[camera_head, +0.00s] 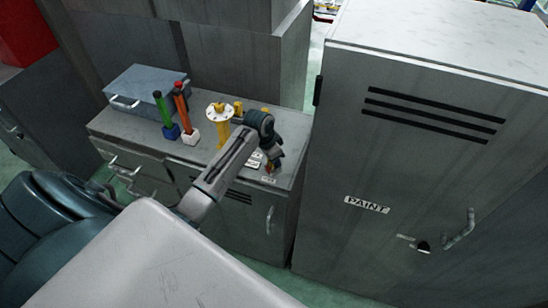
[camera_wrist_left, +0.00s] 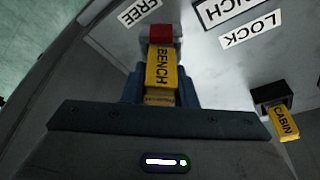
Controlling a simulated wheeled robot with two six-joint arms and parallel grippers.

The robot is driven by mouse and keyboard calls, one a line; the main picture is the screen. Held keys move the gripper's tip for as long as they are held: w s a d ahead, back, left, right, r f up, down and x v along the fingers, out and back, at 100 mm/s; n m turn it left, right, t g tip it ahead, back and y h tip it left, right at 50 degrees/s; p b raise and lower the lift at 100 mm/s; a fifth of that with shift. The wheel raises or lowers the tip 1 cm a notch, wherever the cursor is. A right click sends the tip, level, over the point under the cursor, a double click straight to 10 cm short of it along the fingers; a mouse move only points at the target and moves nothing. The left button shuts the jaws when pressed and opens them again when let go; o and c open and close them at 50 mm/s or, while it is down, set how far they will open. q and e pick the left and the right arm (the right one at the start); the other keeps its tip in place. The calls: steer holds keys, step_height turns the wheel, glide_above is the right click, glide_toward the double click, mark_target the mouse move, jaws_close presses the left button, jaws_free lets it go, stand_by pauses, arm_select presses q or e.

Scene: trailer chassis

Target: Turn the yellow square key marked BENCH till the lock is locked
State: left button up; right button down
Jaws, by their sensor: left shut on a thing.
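The yellow key marked BENCH (camera_wrist_left: 162,68) is in the left wrist view, its far end against a red block (camera_wrist_left: 161,33) that looks like part of the lock. My left gripper (camera_wrist_left: 162,84) is shut on this key, with one blue finger on each side of it. The labels FREE (camera_wrist_left: 140,11) and LOCK (camera_wrist_left: 250,28) lie on either side of the red block, upside down in this view. In the head view my left gripper (camera_head: 271,168) is at the right part of the grey cabinet's top; the key is mostly hidden there. My right gripper is not in view.
A yellow key marked CABIN (camera_wrist_left: 284,122) sits at a black block to the right. In the head view a yellow post with a white flange (camera_head: 220,112), a green tool (camera_head: 163,112) and an orange tool (camera_head: 182,108) stand left of the gripper. A tall PAINT cabinet (camera_head: 410,150) stands right.

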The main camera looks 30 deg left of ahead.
arm_select(q)
steer(key=m, duration=0.2)
steer(key=shift+m+h, duration=0.3)
steer(key=o, duration=1.1)
steer(key=shift+r, duration=0.1)
steer(key=v, duration=1.1)
steer(key=shift+r, duration=0.45)
